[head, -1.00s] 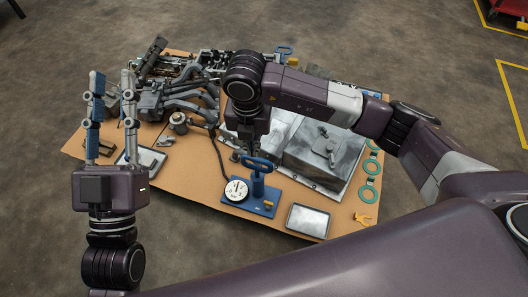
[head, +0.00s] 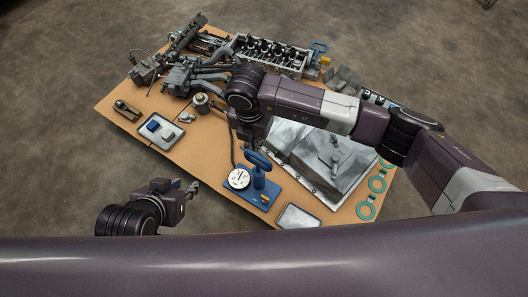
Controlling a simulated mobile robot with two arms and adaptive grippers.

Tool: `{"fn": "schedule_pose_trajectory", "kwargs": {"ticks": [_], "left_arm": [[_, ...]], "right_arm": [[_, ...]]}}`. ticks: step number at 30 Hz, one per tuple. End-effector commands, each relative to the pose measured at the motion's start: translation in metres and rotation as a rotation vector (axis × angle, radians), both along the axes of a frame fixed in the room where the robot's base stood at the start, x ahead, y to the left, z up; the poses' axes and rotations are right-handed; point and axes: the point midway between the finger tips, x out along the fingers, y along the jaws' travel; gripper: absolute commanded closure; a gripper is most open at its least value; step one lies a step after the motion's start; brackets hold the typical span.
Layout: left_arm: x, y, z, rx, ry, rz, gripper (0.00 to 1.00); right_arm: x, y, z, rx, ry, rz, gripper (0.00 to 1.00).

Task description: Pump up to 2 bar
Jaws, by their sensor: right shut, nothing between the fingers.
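The blue hand pump (head: 262,190) stands at the front edge of the table, with its blue loop handle (head: 258,160) on top. Its round white gauge (head: 239,179) faces up at the left of the base; the needle is too small to read. My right gripper (head: 250,146) points down just behind and above the handle, shut with nothing in it; its fingertips are mostly hidden, and I cannot tell whether it touches the handle. My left gripper (head: 190,188) is off the table's front-left edge, away from the pump; its fingers are too foreshortened to tell their opening.
A tray with a blue item (head: 160,131) lies left of the pump, and an empty tray (head: 298,217) lies right. Behind are a large metal cover (head: 325,160), engine parts (head: 190,75) and a cylinder head (head: 270,55). Green gaskets (head: 377,184) lie at the right edge.

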Motion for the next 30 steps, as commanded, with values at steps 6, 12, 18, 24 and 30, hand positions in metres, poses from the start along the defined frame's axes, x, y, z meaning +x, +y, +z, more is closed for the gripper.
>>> {"fn": "schedule_pose_trajectory", "kwargs": {"ticks": [6,12,18,24,30], "left_arm": [[-0.005,0.002,-0.003,0.006,0.021,0.002,0.74],[-0.004,0.001,-0.002,0.004,0.019,0.001,0.74],[0.006,-0.002,0.002,-0.006,-0.028,-0.003,0.74],[0.030,-0.010,0.016,-0.031,-0.142,-0.011,0.74],[0.053,-0.019,0.035,-0.058,-0.261,-0.020,0.74]], "right_arm": [[0.000,0.002,0.000,0.000,0.000,0.001,1.00],[0.000,0.001,0.000,0.001,0.000,0.001,1.00],[0.000,0.001,-0.004,0.000,0.000,0.001,1.00],[0.001,0.001,-0.010,0.001,0.000,0.000,1.00],[0.001,0.001,-0.016,0.001,0.000,0.001,1.00]]}}
